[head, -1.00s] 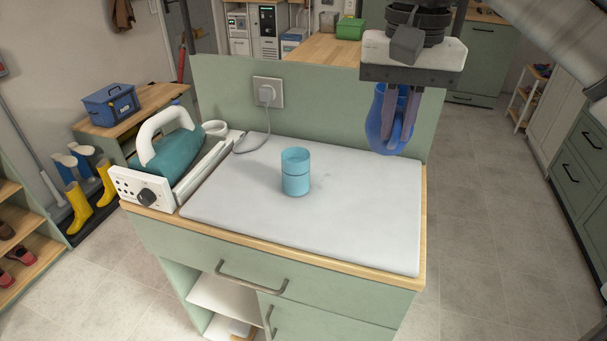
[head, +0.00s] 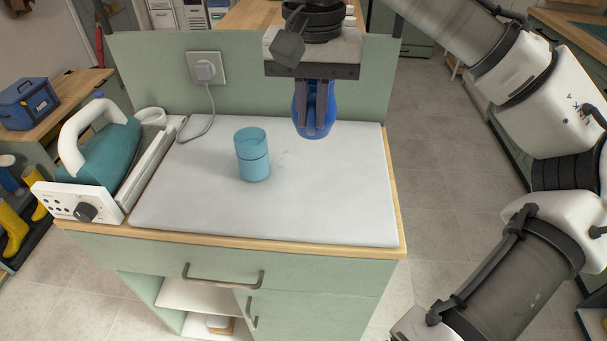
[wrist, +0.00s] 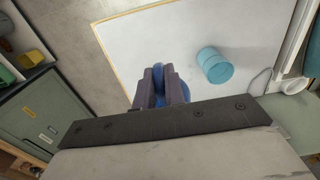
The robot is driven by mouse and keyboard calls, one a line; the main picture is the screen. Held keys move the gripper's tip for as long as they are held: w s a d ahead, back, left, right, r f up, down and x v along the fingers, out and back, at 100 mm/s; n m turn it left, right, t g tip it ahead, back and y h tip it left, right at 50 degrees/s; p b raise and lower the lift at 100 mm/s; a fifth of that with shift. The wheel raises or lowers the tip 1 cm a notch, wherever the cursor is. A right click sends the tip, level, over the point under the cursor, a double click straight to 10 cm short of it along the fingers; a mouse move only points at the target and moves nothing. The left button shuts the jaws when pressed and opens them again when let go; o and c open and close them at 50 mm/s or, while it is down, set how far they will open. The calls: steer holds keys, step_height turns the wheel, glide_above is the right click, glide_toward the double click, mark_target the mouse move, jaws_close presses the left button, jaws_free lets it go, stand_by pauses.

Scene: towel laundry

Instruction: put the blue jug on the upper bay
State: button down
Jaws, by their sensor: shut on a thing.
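The blue jug (head: 311,119) hangs in my gripper (head: 315,100) over the back right of the white countertop pad in the head view. My gripper is shut on it, with its fingers pointing down. In the wrist view the jug (wrist: 166,84) shows only in part, between and behind the fingers of my gripper (wrist: 160,88). In the cabinet (head: 130,252) under the counter, an open bay shows with an upper shelf board (head: 200,294) and a space below it. I cannot tell which of these is the upper bay.
A light blue canister (head: 252,156) stands on the white pad (head: 330,205), left of the jug. A teal iron (head: 103,155) on its white station stands at the left end. A green back panel with a socket (head: 205,70) rises behind. The pad's front right is clear.

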step_height(320, 180, down, 14)
steer(key=shift+r, duration=0.2)
stand_by(0.4)
steer(key=shift+f, duration=0.15)
steer(key=c, duration=1.5)
jaws_free()
